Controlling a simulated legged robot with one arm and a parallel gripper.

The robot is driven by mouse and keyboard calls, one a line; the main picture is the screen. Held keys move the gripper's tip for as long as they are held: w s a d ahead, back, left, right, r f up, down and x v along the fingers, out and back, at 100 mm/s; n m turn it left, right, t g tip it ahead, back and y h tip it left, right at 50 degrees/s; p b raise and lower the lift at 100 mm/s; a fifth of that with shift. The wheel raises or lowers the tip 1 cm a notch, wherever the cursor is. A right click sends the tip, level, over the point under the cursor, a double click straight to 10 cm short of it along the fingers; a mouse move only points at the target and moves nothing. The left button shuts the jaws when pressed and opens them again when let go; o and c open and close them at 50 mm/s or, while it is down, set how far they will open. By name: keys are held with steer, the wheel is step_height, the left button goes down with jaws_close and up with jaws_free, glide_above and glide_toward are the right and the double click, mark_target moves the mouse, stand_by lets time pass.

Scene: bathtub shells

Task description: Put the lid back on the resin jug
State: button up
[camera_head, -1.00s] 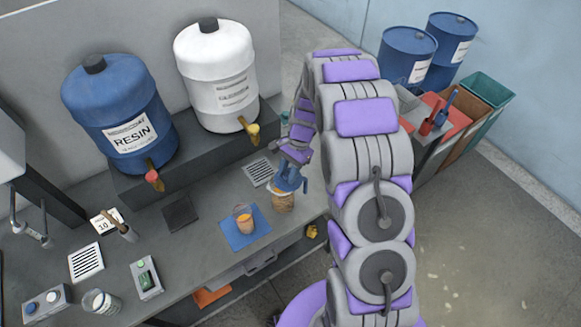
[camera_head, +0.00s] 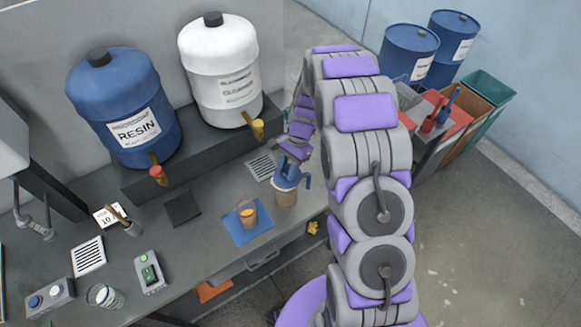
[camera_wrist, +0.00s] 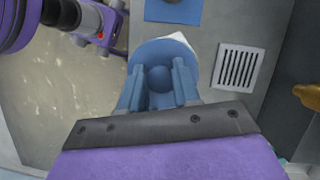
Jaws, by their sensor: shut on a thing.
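The resin jug (camera_head: 286,198) is a tan vessel on the bench, right of a blue mat. A blue lid (camera_wrist: 158,57) with a round knob is between the two blue fingers of my gripper (camera_wrist: 158,82), which is shut on the knob. In the wrist view the lid covers most of the jug, and a pale pointed edge (camera_wrist: 182,40) shows beyond it. In the head view my gripper (camera_head: 291,173) is directly over the jug, with the lid at its top. I cannot tell whether the lid is fully seated.
An orange-filled cup (camera_head: 247,214) stands on the blue mat (camera_head: 262,229) left of the jug. A vent grille (camera_head: 261,168) lies behind. The blue resin tank (camera_head: 125,105) and white tank (camera_head: 220,70) stand on a raised ledge. The bench's front edge is close to the jug.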

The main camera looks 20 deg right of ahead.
steer(key=shift+a, duration=0.25)
steer(key=shift+w+d, duration=0.1)
steer(key=shift+d, duration=0.1)
steer(key=shift+w+a+r, duration=0.1)
steer(key=shift+a, duration=0.65)
steer(key=shift+d+p, duration=0.35)
steer(key=shift+d, duration=0.05)
steer(key=shift+d, duration=0.1)
stand_by(0.9)
steer(key=shift+f, duration=0.2)
stand_by(0.6)
steer(key=o, duration=1.6)
